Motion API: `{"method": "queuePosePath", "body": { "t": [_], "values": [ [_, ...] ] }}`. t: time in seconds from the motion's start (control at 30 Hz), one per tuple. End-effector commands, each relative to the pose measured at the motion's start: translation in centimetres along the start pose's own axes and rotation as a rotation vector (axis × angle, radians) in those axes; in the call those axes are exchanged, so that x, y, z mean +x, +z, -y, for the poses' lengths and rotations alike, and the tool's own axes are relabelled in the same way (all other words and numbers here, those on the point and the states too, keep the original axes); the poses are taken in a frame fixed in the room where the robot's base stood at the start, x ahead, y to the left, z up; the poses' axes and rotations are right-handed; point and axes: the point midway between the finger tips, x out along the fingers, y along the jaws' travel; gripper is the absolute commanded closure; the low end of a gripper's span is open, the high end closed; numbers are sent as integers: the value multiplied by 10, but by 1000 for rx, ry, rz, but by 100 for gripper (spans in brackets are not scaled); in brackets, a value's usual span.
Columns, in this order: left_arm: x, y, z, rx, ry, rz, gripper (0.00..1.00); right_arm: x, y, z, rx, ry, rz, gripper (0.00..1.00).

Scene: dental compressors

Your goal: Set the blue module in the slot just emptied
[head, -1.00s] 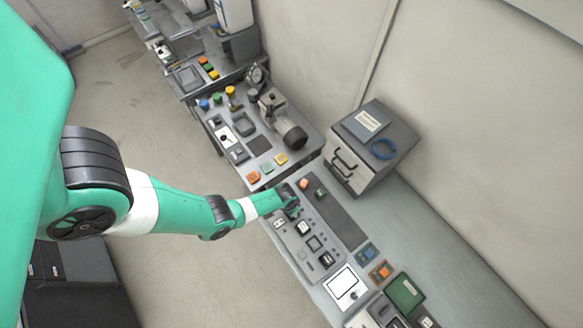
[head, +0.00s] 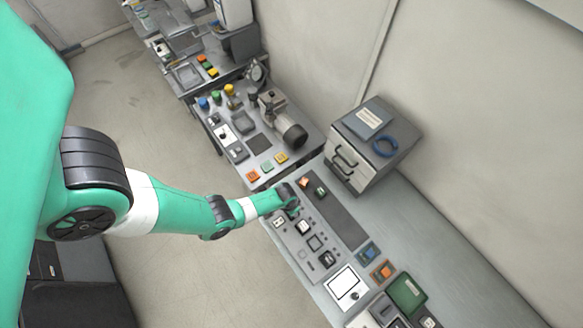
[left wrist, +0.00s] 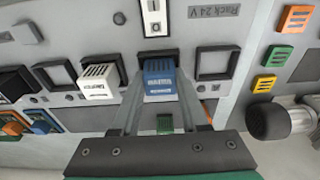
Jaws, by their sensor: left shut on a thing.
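My left gripper (left wrist: 157,98) is shut on the blue module (left wrist: 159,78), with a finger on each side of it. In the left wrist view the blue module lies in line with a dark slot frame (left wrist: 158,54) on the grey panel, and its far end meets the frame. I cannot tell how deep it sits. An empty slot frame (left wrist: 216,64) is to its right, and a white module (left wrist: 98,82) is in a slot to its left. In the head view my left gripper (head: 289,206) is at the panel's far end and hides the blue module. My right gripper is not in view.
Another empty frame (left wrist: 56,74) is left of the white module. A white switch plate (left wrist: 153,18) is above the blue module. A grey cabinet (head: 345,178) stands on the bench beside the panel. Orange, green and yellow blocks (head: 267,167) lie on the neighbouring bench.

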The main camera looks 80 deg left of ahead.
Motion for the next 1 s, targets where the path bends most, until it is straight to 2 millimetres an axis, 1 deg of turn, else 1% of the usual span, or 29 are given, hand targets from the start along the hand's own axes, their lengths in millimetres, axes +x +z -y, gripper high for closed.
{"method": "queuePosePath", "body": {
  "t": [0.13, 0.17, 0.3, 0.33, 0.63, 0.67, 0.7, 0.77, 1.0],
  "values": [
    [0, 0, 0, 0, 0, 0, 100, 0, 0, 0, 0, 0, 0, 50],
    [0, 0, 0, 0, 0, 0, 51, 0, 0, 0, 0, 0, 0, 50],
    [0, 0, 0, 0, -1, 0, 25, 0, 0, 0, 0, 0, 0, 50],
    [0, 0, 0, 0, -1, 0, 21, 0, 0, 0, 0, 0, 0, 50],
    [0, 0, 0, 0, -1, 0, 21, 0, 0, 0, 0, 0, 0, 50],
    [0, 0, 0, 0, -1, 0, 19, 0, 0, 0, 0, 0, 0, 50],
    [0, 0, 0, 0, -1, 0, 12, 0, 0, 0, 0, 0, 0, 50],
    [0, 0, 0, 0, 0, 0, 1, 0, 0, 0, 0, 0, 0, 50],
    [0, 0, 0, 0, -1, 0, 1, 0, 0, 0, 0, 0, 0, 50]
  ]
}}
